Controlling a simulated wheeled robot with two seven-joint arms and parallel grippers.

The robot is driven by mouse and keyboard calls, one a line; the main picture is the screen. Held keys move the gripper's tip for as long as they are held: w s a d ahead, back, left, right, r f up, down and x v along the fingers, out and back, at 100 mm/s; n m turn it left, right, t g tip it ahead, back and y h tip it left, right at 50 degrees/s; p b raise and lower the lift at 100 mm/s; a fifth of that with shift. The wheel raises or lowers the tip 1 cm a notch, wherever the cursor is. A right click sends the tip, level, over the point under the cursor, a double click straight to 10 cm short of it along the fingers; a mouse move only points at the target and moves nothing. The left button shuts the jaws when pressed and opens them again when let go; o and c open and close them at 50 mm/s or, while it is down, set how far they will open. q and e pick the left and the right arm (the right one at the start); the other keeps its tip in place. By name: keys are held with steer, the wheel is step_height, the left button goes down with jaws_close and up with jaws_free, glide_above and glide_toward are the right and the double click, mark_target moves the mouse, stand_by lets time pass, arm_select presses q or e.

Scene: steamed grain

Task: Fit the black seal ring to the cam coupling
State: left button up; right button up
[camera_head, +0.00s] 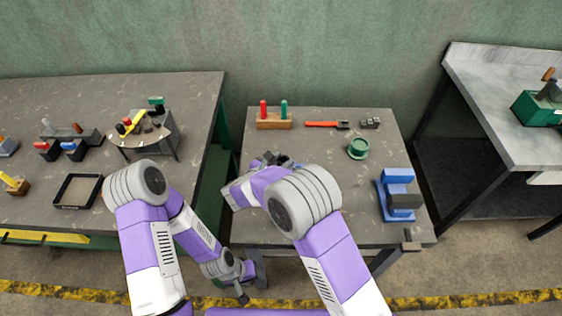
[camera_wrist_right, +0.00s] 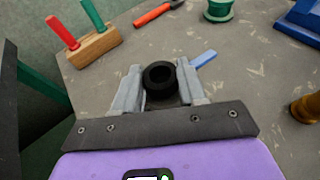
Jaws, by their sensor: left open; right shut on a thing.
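My right gripper (camera_wrist_right: 161,84) is shut on a black ring (camera_wrist_right: 159,76) with an open centre. The ring sits between the two grey fingers, low over the near table. A blue lever-like piece (camera_wrist_right: 205,59) sticks out beside the right-hand finger. Whether it belongs to a coupling under the ring is hidden. In the head view, my right gripper (camera_head: 268,161) is at the table's left part, with the ring hard to make out. My left gripper (camera_head: 247,284) is open and empty, low in front of the table.
A blue stand (camera_head: 397,178) is at the right. A brass-coloured part (camera_wrist_right: 305,109) shows in the wrist view.

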steer(key=shift+f+b, duration=0.3)
steer(key=shift+b, duration=0.05)
stand_by(1.5)
steer(key=shift+r, duration=0.3)
stand_by(0.4)
steer(key=o, duration=1.1)
steer(key=shift+a, duration=0.1)
steer(key=p+v, duration=0.1)
steer(key=v, duration=0.6)
steer(key=shift+s+r, duration=0.1)
steer(key=shift+s, duration=0.1)
steer(key=shift+p, duration=0.3)
